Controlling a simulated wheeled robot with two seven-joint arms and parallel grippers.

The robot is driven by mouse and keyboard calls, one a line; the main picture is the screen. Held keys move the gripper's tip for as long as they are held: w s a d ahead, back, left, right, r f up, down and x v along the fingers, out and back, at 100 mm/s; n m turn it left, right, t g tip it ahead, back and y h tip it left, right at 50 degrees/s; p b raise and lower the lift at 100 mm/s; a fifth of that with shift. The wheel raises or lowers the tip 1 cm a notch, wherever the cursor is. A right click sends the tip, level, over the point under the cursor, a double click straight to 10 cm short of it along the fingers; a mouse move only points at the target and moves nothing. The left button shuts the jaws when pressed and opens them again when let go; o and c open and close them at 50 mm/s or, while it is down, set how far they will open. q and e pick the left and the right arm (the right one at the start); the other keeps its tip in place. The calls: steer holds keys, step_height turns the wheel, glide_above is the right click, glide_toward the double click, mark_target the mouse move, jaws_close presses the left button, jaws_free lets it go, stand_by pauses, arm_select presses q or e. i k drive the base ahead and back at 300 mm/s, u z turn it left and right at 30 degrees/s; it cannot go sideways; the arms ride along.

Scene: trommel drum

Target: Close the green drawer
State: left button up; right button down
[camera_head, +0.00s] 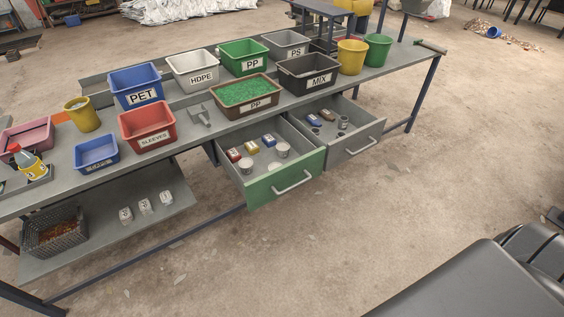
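The green drawer (288,183) hangs pulled out from under the long grey workbench, with a green front and a pale bar handle (293,185). Inside it are small red, yellow and blue boxes and a few white round containers. A grey drawer (357,148) just to its right is also pulled out, with its own bar handle and small items inside. Neither of my grippers is in view.
A lower shelf holds a wire basket (54,233). The floor before the drawers is clear.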

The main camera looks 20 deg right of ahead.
mark_target(304, 162)
steer(key=u, duration=0.15)
steer(key=i, duration=0.75)
steer(key=z, duration=0.7)
steer(key=i, duration=0.5)
steer(key=z, duration=0.5)
